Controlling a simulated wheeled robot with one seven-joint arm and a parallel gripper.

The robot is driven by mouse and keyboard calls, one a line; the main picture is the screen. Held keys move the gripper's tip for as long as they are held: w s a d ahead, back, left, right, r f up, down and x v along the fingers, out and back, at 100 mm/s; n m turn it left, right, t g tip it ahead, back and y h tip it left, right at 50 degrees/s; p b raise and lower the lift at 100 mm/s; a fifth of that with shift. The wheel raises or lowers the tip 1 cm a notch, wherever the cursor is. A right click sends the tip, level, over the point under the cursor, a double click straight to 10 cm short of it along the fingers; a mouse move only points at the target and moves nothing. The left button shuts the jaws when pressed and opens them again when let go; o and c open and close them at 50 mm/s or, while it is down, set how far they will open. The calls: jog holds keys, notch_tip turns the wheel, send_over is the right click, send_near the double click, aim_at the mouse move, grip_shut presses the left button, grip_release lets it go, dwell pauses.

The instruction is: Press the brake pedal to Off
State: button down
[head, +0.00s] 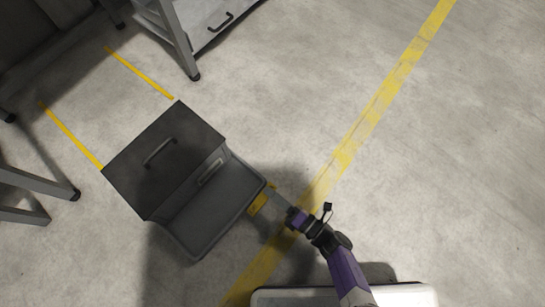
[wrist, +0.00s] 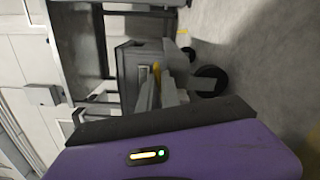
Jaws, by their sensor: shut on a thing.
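A grey cart (head: 200,215) with a lid and an open tray stands left of centre in the head view. A yellow part (head: 261,200), which looks like the brake pedal, sticks out on its right side. My gripper (head: 273,195) reaches it from the lower right. In the wrist view, my gripper (wrist: 164,85) has its grey fingers closed around a yellow piece (wrist: 156,70), mostly hidden between them. A black wheel (wrist: 211,79) shows just beside the fingers. I cannot tell the pedal's On or Off position.
Metal legs (head: 30,190) show at the left edge. Yellow floor lines (head: 345,150) cross the concrete. The floor on the right is clear.

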dwell(0.3)
jog(key=c, duration=1.8)
grip_release()
jog(key=shift+c, duration=0.2)
jog(key=shift+s, duration=0.1)
